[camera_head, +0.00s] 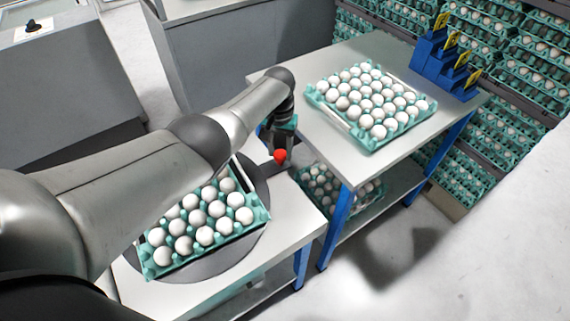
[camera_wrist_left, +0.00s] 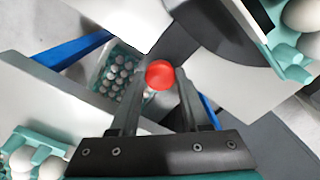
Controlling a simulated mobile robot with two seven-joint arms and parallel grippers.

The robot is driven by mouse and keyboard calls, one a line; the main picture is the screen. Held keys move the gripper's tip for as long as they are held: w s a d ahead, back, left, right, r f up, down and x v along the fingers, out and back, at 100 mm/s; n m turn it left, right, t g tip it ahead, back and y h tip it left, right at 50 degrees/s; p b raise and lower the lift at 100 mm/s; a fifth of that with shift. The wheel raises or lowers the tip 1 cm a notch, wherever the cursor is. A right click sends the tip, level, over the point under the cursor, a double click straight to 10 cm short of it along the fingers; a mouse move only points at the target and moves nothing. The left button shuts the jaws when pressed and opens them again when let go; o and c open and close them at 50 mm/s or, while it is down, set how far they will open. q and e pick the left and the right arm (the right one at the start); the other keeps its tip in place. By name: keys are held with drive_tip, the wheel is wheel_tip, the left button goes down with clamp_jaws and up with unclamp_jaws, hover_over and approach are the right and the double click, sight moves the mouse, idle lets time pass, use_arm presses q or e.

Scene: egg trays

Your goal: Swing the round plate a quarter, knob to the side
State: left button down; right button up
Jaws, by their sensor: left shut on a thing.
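The round plate (camera_head: 222,266) is dark grey and lies on a light table under my left arm. A teal tray (camera_head: 262,214) of white eggs sits on it, partly hidden by my arm. A grey bar runs from the plate's far right edge to the red knob (camera_head: 280,156), near the table's far corner. My left gripper (camera_head: 281,146) is shut on the knob. In the left wrist view the red knob (camera_wrist_left: 160,74) sits between the two fingertips, with the plate (camera_wrist_left: 212,25) beyond. My right gripper is not in view.
A second table (camera_head: 300,132) with blue legs stands to the right across a narrow gap, bearing a full egg tray (camera_head: 358,137) and blue stepped blocks (camera_head: 430,58) with yellow tags. Another egg tray is on its lower shelf (camera_head: 385,205). Racks of egg trays (camera_head: 510,85) stand behind.

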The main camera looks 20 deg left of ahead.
use_arm(q)
drive_tip(key=shift+w+a+n+b, duration=0.4)
drive_tip(key=shift+w+a+b, duration=0.3)
drive_tip(key=shift+b, duration=0.1)
drive_tip(key=shift+a+r, duration=0.1)
drive_tip(key=shift+a, duration=0.05)
drive_tip(key=shift+w+a, duration=0.1)
drive_tip(key=shift+c, duration=1.8)
unclamp_jaws()
